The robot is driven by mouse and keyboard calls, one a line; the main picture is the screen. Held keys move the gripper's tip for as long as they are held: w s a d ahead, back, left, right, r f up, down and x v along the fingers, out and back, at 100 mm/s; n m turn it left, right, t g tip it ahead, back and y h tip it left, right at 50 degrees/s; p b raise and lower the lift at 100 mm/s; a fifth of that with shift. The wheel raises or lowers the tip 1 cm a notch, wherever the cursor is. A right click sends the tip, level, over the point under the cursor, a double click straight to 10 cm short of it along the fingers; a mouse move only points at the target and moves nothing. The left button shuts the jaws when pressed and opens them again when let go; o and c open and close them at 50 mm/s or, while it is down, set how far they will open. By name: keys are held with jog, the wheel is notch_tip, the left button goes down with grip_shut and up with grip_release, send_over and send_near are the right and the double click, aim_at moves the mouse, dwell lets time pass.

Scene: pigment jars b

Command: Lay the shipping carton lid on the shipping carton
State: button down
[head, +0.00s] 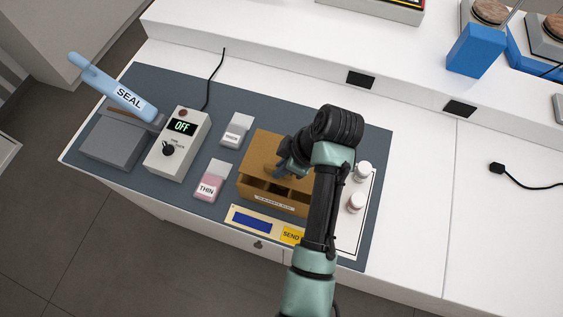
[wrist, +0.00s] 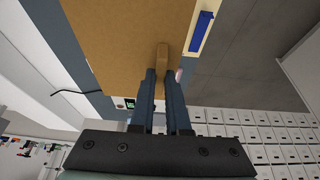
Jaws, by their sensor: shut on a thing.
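The shipping carton (head: 272,202) is a brown box on the grey mat, with open compartments showing along its front and a white label on its front wall. The shipping carton lid (head: 263,146) is a flat brown board over the rear part of the carton. My gripper (head: 284,170) is shut on the lid's raised grip. In the wrist view the fingers (wrist: 164,74) pinch this tab and the lid (wrist: 115,35) fills the upper part. I cannot tell whether the lid touches the carton. My arm hides the carton's right side.
Left of the carton stand a pink THIN jar (head: 208,186), a grey-white jar (head: 236,130) and a control box (head: 179,145) reading OFF beside a sealer with a blue SEAL lever (head: 120,94). Two white-capped jars (head: 356,202) stand right on a white sheet. A SEND panel (head: 262,224) lies in front.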

aim_at(282, 179)
jog(key=shift+w+f, duration=0.1)
jog(key=shift+f, duration=0.1)
jog(key=shift+f+b, duration=1.85)
jog(key=shift+f, duration=0.7)
jog(key=shift+f+b, duration=0.55)
jog(key=shift+f, duration=0.25)
jog(key=c, duration=0.8)
grip_release()
jog(key=shift+r, duration=0.1)
notch_tip(282, 179, up, 6)
jog(key=p, duration=0.6)
